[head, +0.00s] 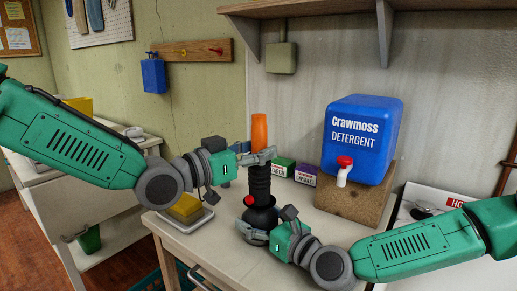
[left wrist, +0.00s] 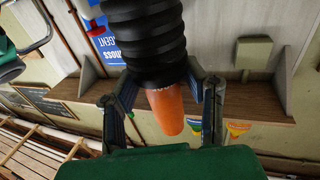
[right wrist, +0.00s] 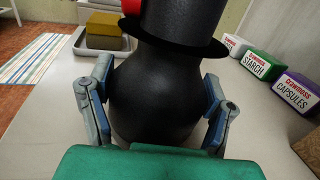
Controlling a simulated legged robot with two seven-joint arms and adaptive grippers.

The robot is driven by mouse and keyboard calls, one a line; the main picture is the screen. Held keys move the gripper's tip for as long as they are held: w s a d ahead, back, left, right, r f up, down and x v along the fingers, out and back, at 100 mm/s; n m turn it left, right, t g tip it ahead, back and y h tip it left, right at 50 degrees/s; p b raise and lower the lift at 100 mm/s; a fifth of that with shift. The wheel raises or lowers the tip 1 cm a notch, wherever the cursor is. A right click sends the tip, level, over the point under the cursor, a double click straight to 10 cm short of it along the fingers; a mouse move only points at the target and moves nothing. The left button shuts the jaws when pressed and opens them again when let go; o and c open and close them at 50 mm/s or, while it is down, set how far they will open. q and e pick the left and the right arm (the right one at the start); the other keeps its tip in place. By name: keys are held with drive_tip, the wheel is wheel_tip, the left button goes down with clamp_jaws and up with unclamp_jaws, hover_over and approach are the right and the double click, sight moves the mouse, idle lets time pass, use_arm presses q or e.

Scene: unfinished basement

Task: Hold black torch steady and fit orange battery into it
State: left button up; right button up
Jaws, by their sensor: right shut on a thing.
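The black torch (head: 259,183) stands upright on the table, with a ribbed upper body, a round lower part and a red button. The orange battery (head: 259,132) sticks up out of its top end, its lower part hidden. My left gripper (head: 262,157) is open around the join of battery and torch. In the left wrist view, its fingers stand on both sides of the battery (left wrist: 168,112), below the ribbed body (left wrist: 147,40). My right gripper (head: 262,237) is shut on the torch's round lower part, which fills the space between its fingers in the right wrist view (right wrist: 155,100).
A blue detergent container (head: 362,137) stands on a wooden block (head: 348,196) to the right. Small boxes (head: 284,166) stand behind the torch. A yellow sponge (head: 185,207) lies on a tray (head: 187,224) to the left. A shelf (head: 310,7) hangs above.

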use_arm(q)
drive_tip(key=shift+f, duration=0.15)
drive_tip(key=v, duration=1.2)
drive_tip(key=shift+w+f, duration=0.1)
use_arm(e)
drive_tip(key=o, duration=1.5)
